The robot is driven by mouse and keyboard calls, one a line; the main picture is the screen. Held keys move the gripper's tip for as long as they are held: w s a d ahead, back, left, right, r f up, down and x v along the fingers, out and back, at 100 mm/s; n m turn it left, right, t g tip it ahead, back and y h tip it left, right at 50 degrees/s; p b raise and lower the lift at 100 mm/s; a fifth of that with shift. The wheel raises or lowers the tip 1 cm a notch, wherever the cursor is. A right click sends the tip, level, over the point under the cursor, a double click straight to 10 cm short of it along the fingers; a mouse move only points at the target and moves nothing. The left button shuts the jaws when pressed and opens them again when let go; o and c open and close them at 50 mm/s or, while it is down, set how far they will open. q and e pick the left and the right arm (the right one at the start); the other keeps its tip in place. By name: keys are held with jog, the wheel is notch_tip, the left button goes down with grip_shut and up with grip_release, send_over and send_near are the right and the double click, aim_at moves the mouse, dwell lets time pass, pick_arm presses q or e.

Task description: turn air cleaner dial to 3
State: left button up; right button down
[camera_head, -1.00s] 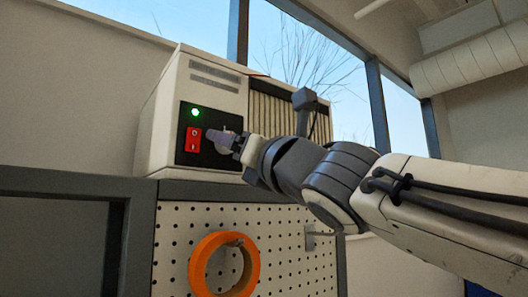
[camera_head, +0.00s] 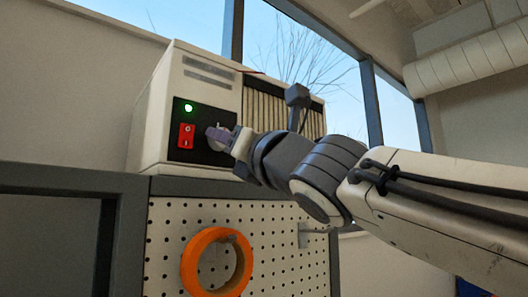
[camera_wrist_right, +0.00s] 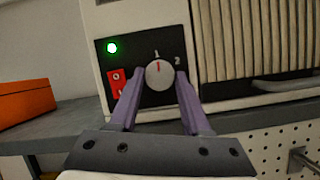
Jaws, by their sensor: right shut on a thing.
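The air cleaner (camera_head: 203,85) is a cream box with a black control panel (camera_head: 181,150), standing on a grey ledge. Its round silver dial (camera_wrist_right: 160,74) shows in the right wrist view. The dial's red pointer points up at the "1" mark; a "2" is at its upper right. I see no 3; the right finger covers part of the panel beside the dial. My right gripper (camera_head: 217,137) has its purple fingers on either side of the dial, shut on it; the fingers also show in the wrist view (camera_wrist_right: 158,82). My left gripper is not in view.
A red rocker switch (camera_head: 187,136) and a lit green lamp (camera_head: 188,108) are just left of the dial. A slatted grille (camera_wrist_right: 262,40) is to its right. An orange tape roll (camera_head: 188,270) hangs on the pegboard (camera_head: 275,225) below. An orange box (camera_wrist_right: 25,102) lies to the left.

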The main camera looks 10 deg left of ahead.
jog(key=shift+s+a+r+m+g+h+p, duration=0.2)
jog(key=shift+m+h+p, duration=1.15)
jog(key=shift+m, duration=3.05)
jog(key=shift+d+r+m+g+h+p, duration=0.2)
jog(key=shift+m+h+p, duration=1.2)
jog(key=shift+m, duration=3)
jog(key=shift+s+a+r+m+g+h+p, duration=0.2)
jog(key=shift+m+h+p, duration=1.15)
jog(key=shift+m, duration=3.05)
jog(key=shift+w+h+b, duration=0.1)
jog(key=shift+h+b, duration=0.2)
jog(key=shift+c, duration=1.8)
grip_release()
